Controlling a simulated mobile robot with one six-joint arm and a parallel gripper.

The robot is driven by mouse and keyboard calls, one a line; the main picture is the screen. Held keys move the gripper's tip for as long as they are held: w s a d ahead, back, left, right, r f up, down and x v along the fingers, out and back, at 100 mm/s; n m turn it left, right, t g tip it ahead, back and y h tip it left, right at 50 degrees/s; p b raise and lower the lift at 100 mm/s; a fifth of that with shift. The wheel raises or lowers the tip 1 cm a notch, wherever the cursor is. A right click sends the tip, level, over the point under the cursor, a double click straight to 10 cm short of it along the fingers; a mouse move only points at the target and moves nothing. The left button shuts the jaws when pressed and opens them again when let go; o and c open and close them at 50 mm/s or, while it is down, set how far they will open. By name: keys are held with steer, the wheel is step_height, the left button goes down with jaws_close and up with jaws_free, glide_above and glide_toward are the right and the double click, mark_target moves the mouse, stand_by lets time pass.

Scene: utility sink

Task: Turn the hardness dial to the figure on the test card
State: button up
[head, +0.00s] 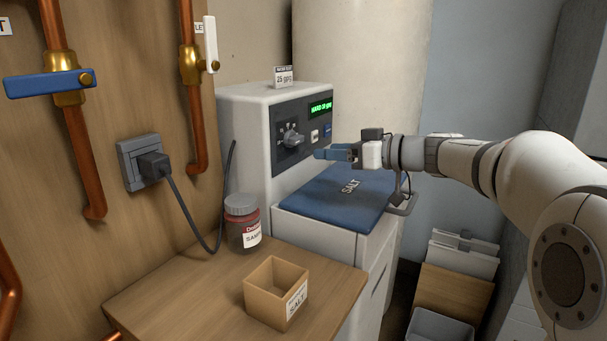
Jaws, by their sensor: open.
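The grey hardness dial (291,136) is on the dark front panel of the white softener unit (245,140). A small test card (284,76) stands on top of the unit; its figure looks like 25 GPG, but the print is small. A green lit display (321,107) at the panel's upper right reads HARD and a figure too blurred to be sure of. My gripper (322,154) is open, with blue fingers pointing left toward the dial. It is to the right of the dial and slightly below it, apparently apart from it and empty.
A blue SALT lid (340,194) lies below my gripper. A wooden shelf (165,293) bears a jar (242,221) and an open box (275,290). Copper pipes (191,100), a blue valve lever (49,83) and a plugged-in cable (183,205) are at left. Bins (455,275) stand below right.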

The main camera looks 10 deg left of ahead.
mark_target(301, 140)
steer(key=shift+n+t+y, duration=0.3)
steer(key=shift+n+y, duration=0.4)
steer(key=shift+y, duration=0.1)
steer(key=x, duration=0.3)
steer(key=w+b+x, duration=0.1)
steer(key=x, duration=0.2)
steer(key=w+b+x, duration=0.1)
steer(key=x, duration=0.2)
steer(key=shift+w+d+r, duration=0.1)
steer(key=shift+w, duration=0.05)
steer(key=shift+c, duration=0.3)
